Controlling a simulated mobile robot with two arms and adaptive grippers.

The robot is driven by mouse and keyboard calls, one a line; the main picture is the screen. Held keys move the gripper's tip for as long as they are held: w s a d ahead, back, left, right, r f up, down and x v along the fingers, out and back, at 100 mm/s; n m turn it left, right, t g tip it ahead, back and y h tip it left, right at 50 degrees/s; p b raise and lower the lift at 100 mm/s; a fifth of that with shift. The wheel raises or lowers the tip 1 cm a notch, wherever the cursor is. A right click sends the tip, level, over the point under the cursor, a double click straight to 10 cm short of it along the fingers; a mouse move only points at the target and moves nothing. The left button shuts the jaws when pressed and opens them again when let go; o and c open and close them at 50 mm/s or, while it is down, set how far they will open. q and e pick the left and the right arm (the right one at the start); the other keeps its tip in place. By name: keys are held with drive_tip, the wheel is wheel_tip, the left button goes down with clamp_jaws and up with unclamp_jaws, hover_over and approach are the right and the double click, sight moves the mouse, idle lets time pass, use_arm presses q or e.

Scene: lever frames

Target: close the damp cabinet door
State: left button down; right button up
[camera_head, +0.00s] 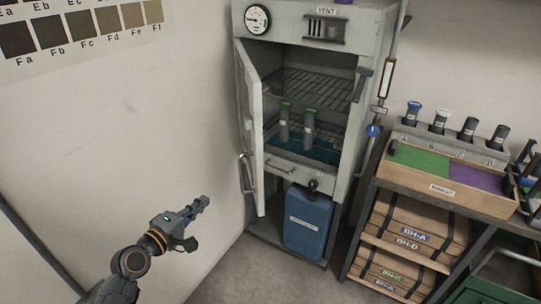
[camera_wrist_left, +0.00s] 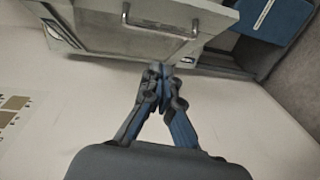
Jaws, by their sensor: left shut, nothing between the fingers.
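The grey damp cabinet (camera_head: 362,118) stands against the wall, and its door (camera_head: 253,125) hangs open on the left side, swung out toward me. A metal bar handle (camera_head: 247,173) is on the door's outer face, low down. My left gripper (camera_head: 205,202) is shut and empty, to the left of the door and lower than the handle in the picture. In the left wrist view the shut fingertips (camera_wrist_left: 161,68) point at the door panel (camera_wrist_left: 100,38), just below the handle (camera_wrist_left: 160,31). I cannot tell whether they touch it. My right gripper is not in view.
Inside the cabinet are wire shelves, two green-capped tubes (camera_head: 309,125) and a small drawer (camera_head: 290,168). A blue container (camera_head: 308,222) stands below. A bench (camera_head: 376,184) with a wooden tray and crates is at the right. The floor in front is clear.

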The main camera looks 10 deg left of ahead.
use_arm(q)
wheel_tip(320, 180, up, 7)
drive_tip(key=d+h, duration=0.2)
drive_tip(key=d, duration=0.1)
drive_tip(key=p, duration=0.2)
approach(255, 155)
drive_tip(key=w+a, duration=0.1)
drive_tip(key=w, duration=0.3)
drive_tip(key=d, duration=0.1)
drive_tip(key=w+d+p, duration=0.1)
drive_tip(key=shift+w+d+f+t, duration=0.15)
drive_tip(key=shift+d+f+t, duration=0.1)
drive_tip(key=shift+t, duration=0.15)
drive_tip(key=shift+w+d+f+p, duration=0.1)
drive_tip(key=shift+w+d+p, duration=0.05)
drive_tip(key=shift+d+p, duration=0.25)
drive_tip(key=shift+d, duration=0.1)
